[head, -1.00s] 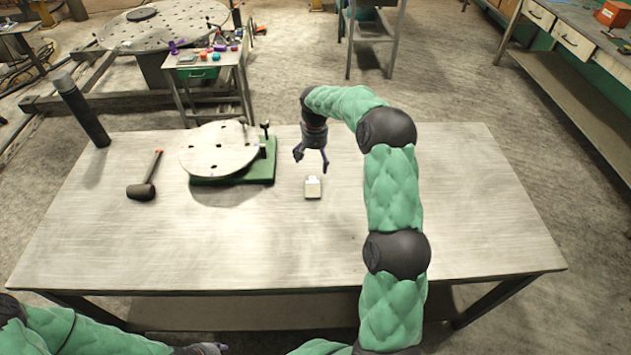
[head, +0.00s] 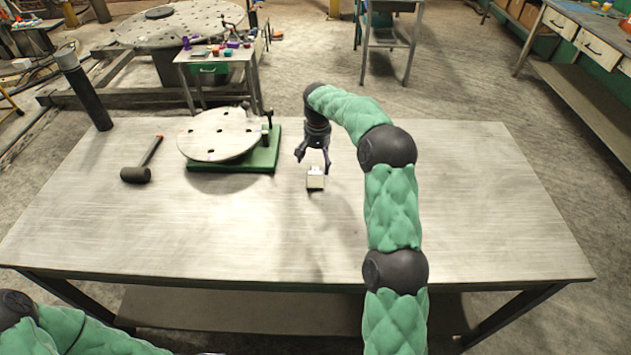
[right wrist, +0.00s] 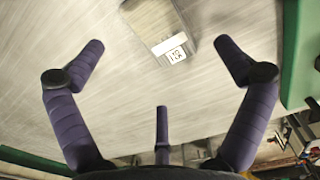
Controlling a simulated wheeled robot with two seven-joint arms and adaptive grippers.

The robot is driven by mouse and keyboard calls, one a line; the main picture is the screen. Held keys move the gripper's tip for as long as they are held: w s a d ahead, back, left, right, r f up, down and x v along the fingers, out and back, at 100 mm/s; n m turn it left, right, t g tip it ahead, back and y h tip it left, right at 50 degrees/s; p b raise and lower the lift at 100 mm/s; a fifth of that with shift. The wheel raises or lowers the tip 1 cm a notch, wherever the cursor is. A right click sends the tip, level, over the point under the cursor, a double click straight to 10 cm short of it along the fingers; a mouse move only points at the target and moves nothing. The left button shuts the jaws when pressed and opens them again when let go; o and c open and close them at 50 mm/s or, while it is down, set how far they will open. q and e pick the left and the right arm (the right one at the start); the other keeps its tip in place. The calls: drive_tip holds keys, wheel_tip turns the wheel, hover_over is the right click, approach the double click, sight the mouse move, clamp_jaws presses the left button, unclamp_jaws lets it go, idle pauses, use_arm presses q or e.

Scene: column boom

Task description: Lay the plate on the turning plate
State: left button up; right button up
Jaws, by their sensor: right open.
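The plate appears to be a small pale, block-like piece (head: 316,180) with a white label, lying on the workbench. It also shows in the right wrist view (right wrist: 152,18) at the top, its label facing the camera. The turning plate (head: 215,137) is a pale round disc with holes on a green base, to the left of the piece. My right gripper (head: 313,162) is open and empty, pointing down just above and behind the piece. In the right wrist view its purple fingers (right wrist: 165,58) are spread, with the piece beyond their tips. My left gripper is out of view.
The workbench (head: 420,210) is clear at front and right. A black mallet (head: 138,174) lies left of the turning plate. A dark post (head: 85,92) stands at the back left corner. A small post (head: 267,127) rises beside the disc. A side table (head: 215,57) stands behind.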

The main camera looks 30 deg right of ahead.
sight(319, 176)
drive_tip(key=f+b, duration=0.1)
drive_tip(key=f, duration=0.3)
drive_tip(key=s+f+b, duration=0.1)
drive_tip(key=f, duration=0.1)
drive_tip(key=shift+b, duration=0.3)
drive_tip(key=c, duration=1.6)
drive_tip(key=shift+w+r, duration=0.1)
drive_tip(key=shift+c, duration=0.4)
drive_tip(key=shift+r, duration=0.25)
wheel_tip(319, 176, up, 4)
drive_tip(key=shift+a+f+p, duration=0.1)
drive_tip(key=shift+f+p, duration=0.1)
drive_tip(key=shift+p, duration=0.9)
drive_tip(key=s+a+r+p, duration=0.3)
drive_tip(key=s+a+r, duration=0.5)
drive_tip(key=s, duration=0.3)
drive_tip(key=shift+s+r, duration=0.15)
drive_tip(key=shift+r, duration=0.3)
